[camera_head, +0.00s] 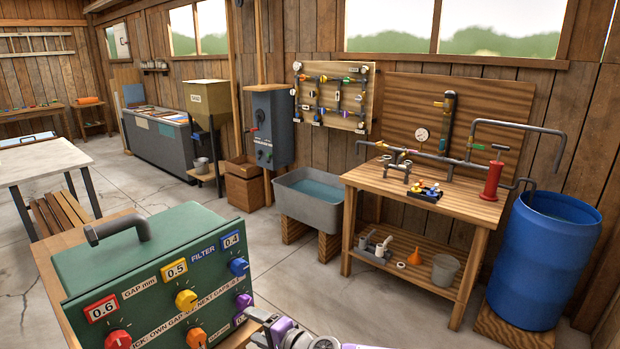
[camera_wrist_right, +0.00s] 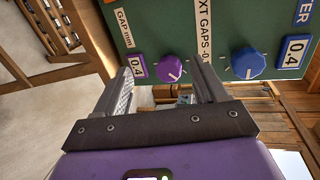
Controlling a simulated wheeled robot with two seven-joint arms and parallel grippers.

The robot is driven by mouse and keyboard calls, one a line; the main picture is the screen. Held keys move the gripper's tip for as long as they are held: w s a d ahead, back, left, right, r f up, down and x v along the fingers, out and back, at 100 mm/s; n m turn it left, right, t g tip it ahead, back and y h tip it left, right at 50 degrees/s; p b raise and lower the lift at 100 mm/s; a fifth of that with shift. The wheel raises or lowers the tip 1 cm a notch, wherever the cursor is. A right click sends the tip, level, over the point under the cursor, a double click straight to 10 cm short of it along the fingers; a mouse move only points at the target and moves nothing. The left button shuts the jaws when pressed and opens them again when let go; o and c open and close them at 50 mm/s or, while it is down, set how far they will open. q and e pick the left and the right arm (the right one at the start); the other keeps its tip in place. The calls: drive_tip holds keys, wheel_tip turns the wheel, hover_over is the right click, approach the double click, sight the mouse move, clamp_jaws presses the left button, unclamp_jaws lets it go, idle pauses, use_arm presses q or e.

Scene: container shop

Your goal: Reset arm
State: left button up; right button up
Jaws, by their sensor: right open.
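My right gripper (camera_head: 262,320) is at the bottom of the head view, just right of the green filter panel (camera_head: 150,258). In the right wrist view its two fingers (camera_wrist_right: 160,78) stand apart with nothing held between them. The purple knob (camera_wrist_right: 169,68) shows just past the fingertips, between them in the picture; I cannot tell the exact gap. The blue knob (camera_wrist_right: 249,61) is to the right of it. In the head view, the purple knob (camera_head: 243,301) is close to my gripper, below the blue knob (camera_head: 239,267). My left gripper is not in view.
The panel also has yellow (camera_head: 186,299) and red (camera_head: 117,339) knobs and a handle (camera_head: 120,228) on top. A workbench (camera_head: 425,190) with a pipe rig, a blue barrel (camera_head: 545,262) and a grey water trough (camera_head: 317,200) stand behind. The concrete floor between is clear.

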drive_tip(key=s+d+f+n+g+h+p, duration=0.15)
drive_tip(key=s+d+f, duration=0.25)
drive_tip(key=s+f, duration=0.45)
drive_tip(key=s+d+f+n+g+h+p, duration=0.1)
drive_tip(key=s+d+f+n+g+h, duration=0.3)
drive_tip(key=f, duration=0.8)
drive_tip(key=s+d+f+g+h+p, duration=0.1)
drive_tip(key=s+d+f, duration=0.2)
drive_tip(key=s+d, duration=0.5)
drive_tip(key=s+d+f+g+h+p, duration=0.1)
drive_tip(key=s+d+f, duration=0.3)
drive_tip(key=s+d, duration=0.4)
drive_tip(key=shift+s+f+m+h, duration=0.3)
drive_tip(key=shift+s+m+h, duration=0.05)
drive_tip(key=shift+s+h, duration=0.25)
drive_tip(key=shift+a+g, duration=0.15)
drive_tip(key=shift+g, duration=0.2)
